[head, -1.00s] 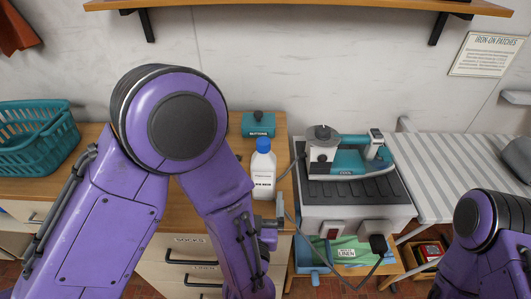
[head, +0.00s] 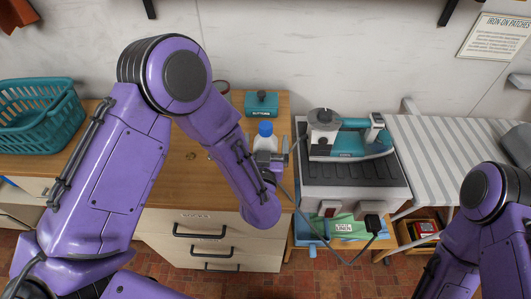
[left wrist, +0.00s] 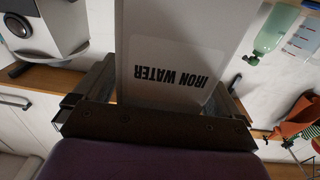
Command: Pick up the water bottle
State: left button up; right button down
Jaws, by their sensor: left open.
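The water bottle (head: 264,142) is white with a blue cap and stands upright near the right end of the wooden counter. In the head view my left gripper (head: 269,158) is in front of it and hides its lower part. In the left wrist view the bottle's white body (left wrist: 175,35) fills the space between the two fingers, with its "IRON WATER" label upside down in the picture. My left gripper is open around the bottle, one finger on each side. I cannot tell whether either finger touches it. My right arm shows at the lower right; its gripper is out of view.
A teal buttons box (head: 261,103) sits behind the bottle. A steam iron (head: 345,135) with a cord stands on a grey unit (head: 352,172) to the right, beside a striped ironing board (head: 440,150). A teal basket (head: 40,120) is at the far left.

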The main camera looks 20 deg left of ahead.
pick_arm(q)
jog(key=c, duration=1.4)
jog(key=shift+o, duration=0.2)
